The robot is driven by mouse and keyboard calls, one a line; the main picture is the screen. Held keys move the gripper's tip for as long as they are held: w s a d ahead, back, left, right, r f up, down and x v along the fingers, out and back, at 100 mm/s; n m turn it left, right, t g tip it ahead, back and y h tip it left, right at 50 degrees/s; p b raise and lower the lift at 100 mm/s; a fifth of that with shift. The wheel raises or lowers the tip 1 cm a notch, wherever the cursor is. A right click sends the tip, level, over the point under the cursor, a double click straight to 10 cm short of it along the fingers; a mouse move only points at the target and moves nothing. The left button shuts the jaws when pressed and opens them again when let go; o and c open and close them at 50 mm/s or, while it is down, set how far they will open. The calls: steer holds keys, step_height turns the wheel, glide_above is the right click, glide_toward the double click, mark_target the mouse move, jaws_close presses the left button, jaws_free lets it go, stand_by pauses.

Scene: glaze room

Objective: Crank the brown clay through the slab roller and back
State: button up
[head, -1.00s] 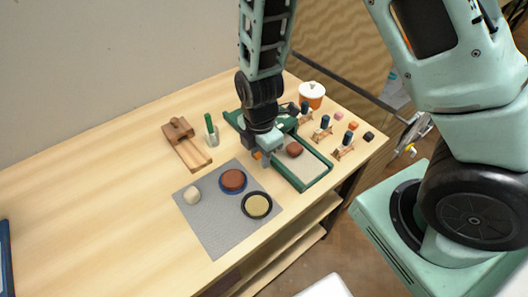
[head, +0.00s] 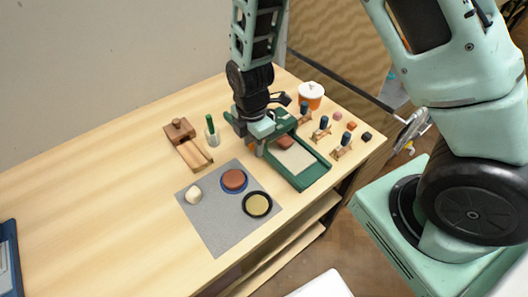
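The slab roller (head: 318,178) is a green frame with a pale bed, at the right end of the table. The brown clay (head: 285,143) is a small reddish-brown block on the bed, close to the roller at its far part. My gripper (head: 260,150) points down at the near-left side of the slab roller, where the crank would be. The crank is mostly hidden by my gripper, and I cannot make out whether the fingers are closed on it. My wrist covers the left end of the roller.
A grey mat (head: 215,227) holds a cream lump (head: 193,195), a red-brown disc (head: 233,179) on a blue dish and a yellow disc (head: 257,204) on a black dish. A wooden tool (head: 190,150), a cup (head: 212,137), an orange pot (head: 311,97) and several small stands are nearby.

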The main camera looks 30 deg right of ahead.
steer(key=shift+w+a+r+p, duration=0.15)
steer(key=shift+w+r+p, duration=0.15)
steer(key=shift+w, duration=0.35)
steer(key=shift+w+a+r+p, duration=0.1)
steer(key=shift+w+r+p, duration=0.15)
steer(key=shift+w, duration=0.45)
steer(key=shift+w+a, duration=0.15)
steer(key=shift+w, duration=0.55)
steer(key=shift+w+a, duration=0.1)
steer(key=shift+w, duration=0.55)
steer(key=shift+w+a+f+b, duration=0.2)
steer(key=shift+w+f, duration=0.1)
steer(key=shift+w, duration=0.35)
steer(key=shift+w+a+f+b, duration=0.15)
steer(key=shift+w+f, duration=0.1)
steer(key=shift+w, duration=0.35)
steer(key=shift+w+f, duration=0.1)
